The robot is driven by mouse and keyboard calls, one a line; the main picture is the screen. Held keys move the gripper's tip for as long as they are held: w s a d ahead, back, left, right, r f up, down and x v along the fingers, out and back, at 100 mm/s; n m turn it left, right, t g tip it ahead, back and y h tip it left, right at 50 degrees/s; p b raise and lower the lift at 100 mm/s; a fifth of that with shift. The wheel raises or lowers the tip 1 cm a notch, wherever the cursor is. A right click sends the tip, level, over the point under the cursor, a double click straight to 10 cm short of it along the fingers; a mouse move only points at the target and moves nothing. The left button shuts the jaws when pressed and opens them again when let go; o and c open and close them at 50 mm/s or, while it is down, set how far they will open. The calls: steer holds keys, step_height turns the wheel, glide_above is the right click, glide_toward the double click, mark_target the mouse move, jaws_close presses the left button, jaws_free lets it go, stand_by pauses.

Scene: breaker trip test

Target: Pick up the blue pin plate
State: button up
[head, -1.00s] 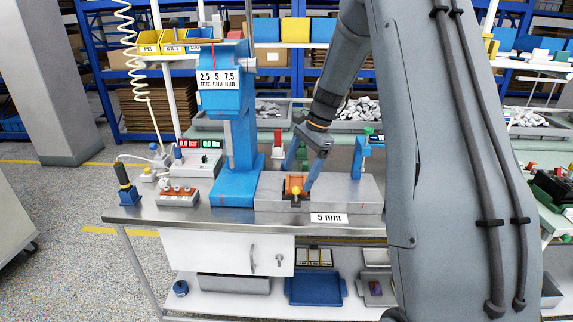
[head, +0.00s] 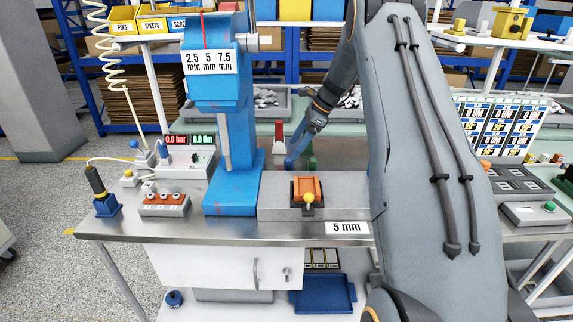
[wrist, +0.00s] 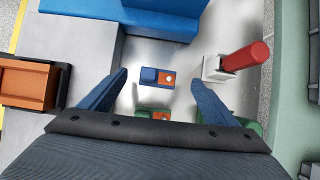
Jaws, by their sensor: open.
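The blue pin plate (wrist: 148,75) is a small blue piece with an orange patch and a pale round spot. It lies on the metal bench top in the wrist view, ahead of and between my fingertips. I cannot make it out in the head view. My gripper (wrist: 158,88) is open, with one blue finger on each side and nothing held. In the head view my gripper (head: 294,160) points down behind the grey block. A similar green piece (wrist: 153,114) with an orange patch lies nearer my palm, partly hidden by it.
A red-handled tool on a white base (wrist: 219,67) stands close to the right finger. The blue press (head: 234,185) stands left of my gripper. The grey block (head: 345,190) with an orange fixture (head: 307,189) lies in front. A grey tray (head: 265,103) is behind.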

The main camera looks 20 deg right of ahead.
mark_target(289, 163)
steer(key=shift+a+f, duration=0.25)
steer(key=shift+f, duration=0.15)
steer(key=shift+f+p, duration=0.5)
steer(key=shift+f, duration=0.15)
steer(key=shift+p+x, duration=1.15)
steer(key=shift+x, duration=1.2)
steer(key=shift+d, duration=0.15)
steer(key=c, duration=1.2)
